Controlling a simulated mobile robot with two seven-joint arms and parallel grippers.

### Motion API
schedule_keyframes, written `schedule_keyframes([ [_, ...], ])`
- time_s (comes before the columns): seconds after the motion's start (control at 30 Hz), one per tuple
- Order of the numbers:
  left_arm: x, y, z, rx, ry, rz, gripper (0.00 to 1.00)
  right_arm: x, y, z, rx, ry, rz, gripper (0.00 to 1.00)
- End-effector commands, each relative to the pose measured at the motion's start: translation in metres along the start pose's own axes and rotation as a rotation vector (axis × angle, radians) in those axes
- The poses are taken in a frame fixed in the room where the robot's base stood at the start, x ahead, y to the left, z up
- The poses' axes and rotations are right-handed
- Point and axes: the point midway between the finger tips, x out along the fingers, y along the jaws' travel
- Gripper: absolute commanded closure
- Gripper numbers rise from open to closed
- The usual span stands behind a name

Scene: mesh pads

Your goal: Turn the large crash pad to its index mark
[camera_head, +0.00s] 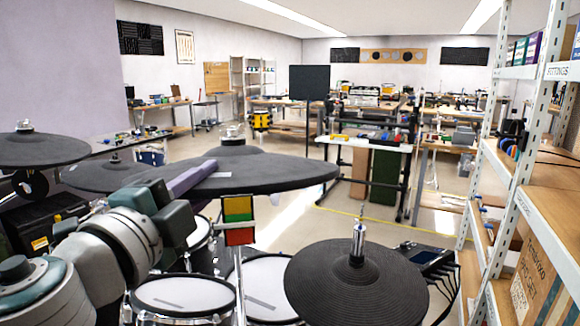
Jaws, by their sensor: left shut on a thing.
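The large crash pad (285,174) is a wide dark grey disc on a stand in the middle of the view, with a wing bolt (233,134) at its top. A pale mark (220,175) lies on its surface near my gripper. My left gripper (196,188) comes in from the lower left and is shut on the pad's near-left rim; its fingers hide part of that rim. A small plate with red, yellow and green fields (238,220) hangs just below the near edge of the pad. I cannot tell which mark is the index mark. My right gripper is not in view.
A ridged black cymbal pad (355,285) stands at the lower right, close to a metal shelf rack (520,190). Drum pads (183,294) sit below the crash pad. More dark cymbal pads (40,149) stand at the left. Open floor and workbenches lie behind.

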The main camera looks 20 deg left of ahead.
Motion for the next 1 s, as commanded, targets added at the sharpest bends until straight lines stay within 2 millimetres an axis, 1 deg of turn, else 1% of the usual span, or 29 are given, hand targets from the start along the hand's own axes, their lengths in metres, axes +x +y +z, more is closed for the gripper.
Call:
schedule_keyframes([
  [0.03, 0.003, -0.009, -0.006, -0.001, -0.032, -0.019, 1.00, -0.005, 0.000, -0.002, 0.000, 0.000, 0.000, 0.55],
  [0.2, 0.006, -0.005, -0.016, 0.026, -0.106, -0.022, 1.00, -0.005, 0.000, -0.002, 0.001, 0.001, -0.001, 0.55],
  [0.53, 0.006, -0.004, -0.017, 0.036, -0.120, -0.020, 1.00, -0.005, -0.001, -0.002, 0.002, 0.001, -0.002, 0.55],
  [0.57, 0.006, -0.004, -0.017, 0.036, -0.120, -0.020, 0.78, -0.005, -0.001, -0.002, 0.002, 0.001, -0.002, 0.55],
  [0.77, 0.006, -0.002, -0.017, 0.036, -0.118, -0.015, 0.55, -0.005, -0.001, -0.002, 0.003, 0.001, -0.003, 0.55],
  [0.8, 0.006, -0.002, -0.017, 0.036, -0.118, -0.014, 0.53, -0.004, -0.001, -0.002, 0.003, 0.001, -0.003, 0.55],
  [1.0, 0.005, 0.000, -0.017, 0.036, -0.118, -0.011, 0.53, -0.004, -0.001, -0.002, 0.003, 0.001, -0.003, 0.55],
])
